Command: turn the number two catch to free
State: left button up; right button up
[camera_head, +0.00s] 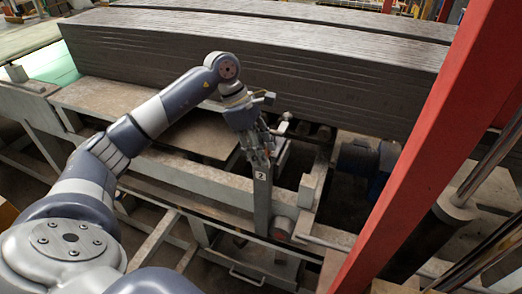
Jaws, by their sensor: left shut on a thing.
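The number two catch (262,205) is an upright grey flat bar. It bears a small white label with a dark figure that looks like a 2. It stands in front of the pale frame rail, near the middle of the camera_head view. My left gripper (261,156) points down and is shut on the upper end of this bar. The fingers hide the top of the bar, and the exact contact is too small to make out. My right gripper is not in view.
A long dark stack of ribbed slabs (250,62) lies across the back. A red beam (425,150) slants across the right side, with a metal cylinder (440,235) behind it. A round reddish-grey part (281,229) sits at the bar's foot. Pale frame rails (195,172) run below my left arm.

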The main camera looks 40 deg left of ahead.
pick_arm(q)
jog(key=n+b, duration=0.1)
jog(key=n+t+b, duration=0.1)
jog(key=n, duration=0.1)
jog(key=shift+s+f+b, duration=0.1)
jog(key=shift+f+b, duration=0.1)
jog(key=shift+b, duration=0.1)
jog(key=n+b, duration=0.1)
jog(key=n, duration=0.1)
jog(key=n+t+y+b, duration=0.1)
jog(key=n, duration=0.1)
jog(key=shift+d+r+n+t+y+b, duration=0.1)
jog(key=shift+d+n+t+y+b, duration=0.05)
jog(key=shift+n+t+y+b, duration=0.2)
jog(key=n+b, duration=0.1)
jog(key=n, duration=0.1)
jog(key=n+y+b, duration=0.1)
jog(key=n, duration=0.1)
jog(key=shift+s+d+t+y, duration=0.1)
jog(key=shift+d+t+y, duration=0.05)
jog(key=shift+t+y, duration=0.1)
jog(key=n+y, duration=0.1)
jog(key=n, duration=0.1)
jog(key=n+y+b, duration=0.1)
jog(key=n, duration=0.2)
jog(key=shift+d+r+n, duration=0.1)
jog(key=shift+r+n, duration=0.05)
jog(key=shift+n, duration=0.1)
jog(key=o, duration=1.1)
jog(key=shift+c, duration=0.2)
